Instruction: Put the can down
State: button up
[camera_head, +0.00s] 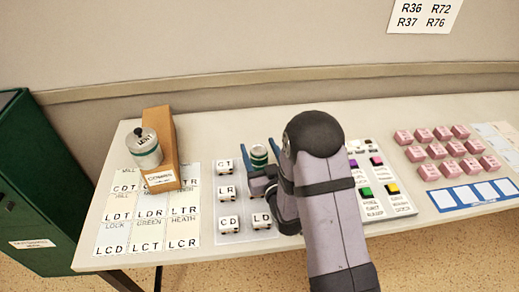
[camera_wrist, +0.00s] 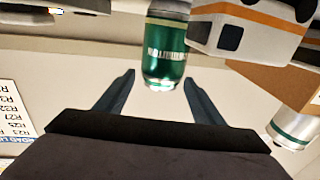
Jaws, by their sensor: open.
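A small green can with a silver end (camera_head: 259,155) is at the upper right of the pale grey board (camera_head: 241,207) with lettered cubes. My gripper (camera_head: 262,163) reaches in from the right with its blue fingers open, one on each side of the can. In the wrist view, the can (camera_wrist: 167,50) shows between and just beyond the fingertips (camera_wrist: 159,78), with a gap on both sides. It looks upright in the head view; its contact with the board is hidden. My arm covers part of the board's right side.
White lettered cubes (camera_head: 226,192) stand close by on the board. To the left are an orange box (camera_head: 161,150) and a white-green cylinder with a black knob (camera_head: 146,154). A button panel (camera_head: 372,190) and pink blocks (camera_head: 439,151) are right. The table behind is clear.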

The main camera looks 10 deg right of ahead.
aim_at(265, 161)
jog(key=shift+s+f, duration=0.15)
jog(key=shift+f, duration=0.35)
jog(key=shift+r+p, duration=0.5)
jog(key=shift+p, duration=0.25)
jog(key=shift+s+d+f, duration=0.1)
jog(key=shift+s+f, duration=0.05)
jog(key=shift+s, duration=0.05)
jog(key=s, duration=0.3)
jog(key=s+r, duration=0.1)
jog(key=shift+s+d, duration=0.35)
jog(key=shift+s, duration=0.05)
jog(key=shift+s+d+f+p, duration=0.1)
jog(key=shift+s+d+p, duration=0.05)
jog(key=shift+s+p, duration=0.7)
